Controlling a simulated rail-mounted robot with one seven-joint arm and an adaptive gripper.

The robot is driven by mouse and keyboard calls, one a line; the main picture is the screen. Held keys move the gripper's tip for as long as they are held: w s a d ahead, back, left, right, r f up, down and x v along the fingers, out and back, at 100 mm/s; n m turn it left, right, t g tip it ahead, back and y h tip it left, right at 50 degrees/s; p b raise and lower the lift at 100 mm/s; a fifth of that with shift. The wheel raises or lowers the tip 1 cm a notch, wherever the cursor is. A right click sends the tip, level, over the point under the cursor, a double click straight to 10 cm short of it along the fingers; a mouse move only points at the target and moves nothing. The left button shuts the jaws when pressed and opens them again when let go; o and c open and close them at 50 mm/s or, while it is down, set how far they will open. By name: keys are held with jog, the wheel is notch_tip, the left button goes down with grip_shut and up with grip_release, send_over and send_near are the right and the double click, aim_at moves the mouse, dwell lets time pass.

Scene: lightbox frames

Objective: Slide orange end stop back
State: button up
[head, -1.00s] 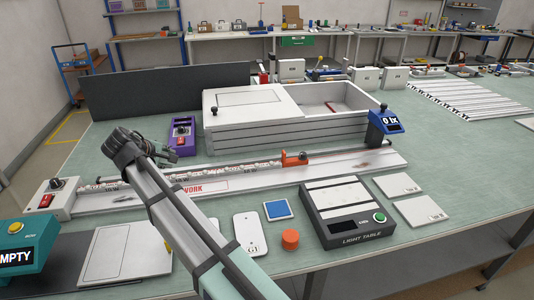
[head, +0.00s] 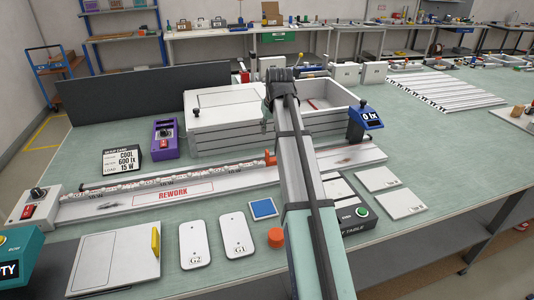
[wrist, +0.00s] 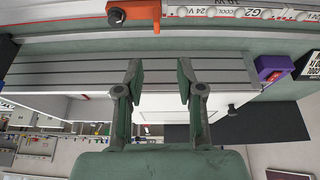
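The orange end stop (head: 270,159) sits on the long white rail with the red REWORK label (head: 187,191), toward its right part. In the head view my arm covers part of it. In the wrist view the end stop (wrist: 140,10), with a black knob, is at the top edge, left of centre. My gripper (wrist: 160,82) is open and empty, its two fingers apart over the grey ribbed front of the white box. The end stop lies beyond the fingertips, with a gap.
The white open box (head: 232,137) stands behind the rail, with a blue 0 lx meter (head: 366,117) at its right end. A purple switch box (head: 165,139) and black setup card (head: 124,157) stand left of it. Tiles and an orange cylinder (head: 276,237) lie in front.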

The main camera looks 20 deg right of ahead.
aim_at(268, 152)
jog(key=p+x, duration=0.1)
jog(key=x, duration=0.4)
jog(key=p+x, duration=0.1)
jog(key=x, duration=0.5)
jog(key=p+x, duration=0.1)
jog(key=x, duration=0.5)
jog(key=shift+d+f, duration=0.1)
jog(key=shift+d, duration=0.15)
jog(key=shift+s, duration=0.1)
grip_shut()
